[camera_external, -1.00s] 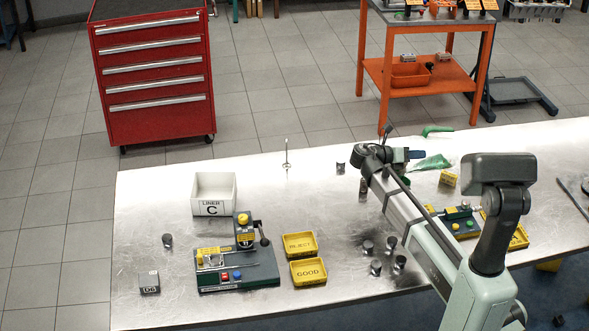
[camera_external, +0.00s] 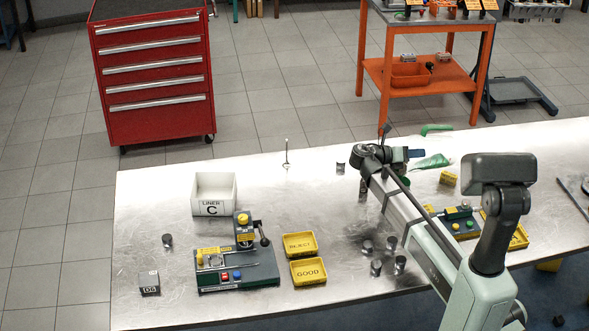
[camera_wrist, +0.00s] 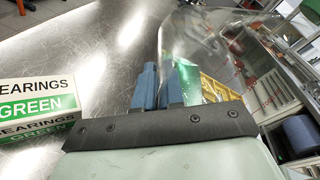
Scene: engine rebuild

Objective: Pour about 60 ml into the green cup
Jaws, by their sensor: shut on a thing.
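My gripper (camera_wrist: 162,88) has blue fingers that stand close together in the wrist view. They are shut on a clear, see-through container (camera_wrist: 212,40), whose wall fills the upper right there; its contents cannot be told. In the external view my gripper (camera_external: 410,154) is above the right half of the bench, and the container cannot be made out. A green patch shows through the clear wall in the wrist view. Green items lie near my gripper in the external view, but I cannot tell whether one is the green cup.
A box labelled BEARINGS GREEN (camera_wrist: 38,107) is at the left of the wrist view. Yellow REJECT (camera_external: 300,244) and GOOD (camera_external: 308,272) trays, a green fixture (camera_external: 238,268) and a LINER C bin (camera_external: 213,207) stand farther left. Several dark cylinders (camera_external: 376,267) stand nearer the front.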

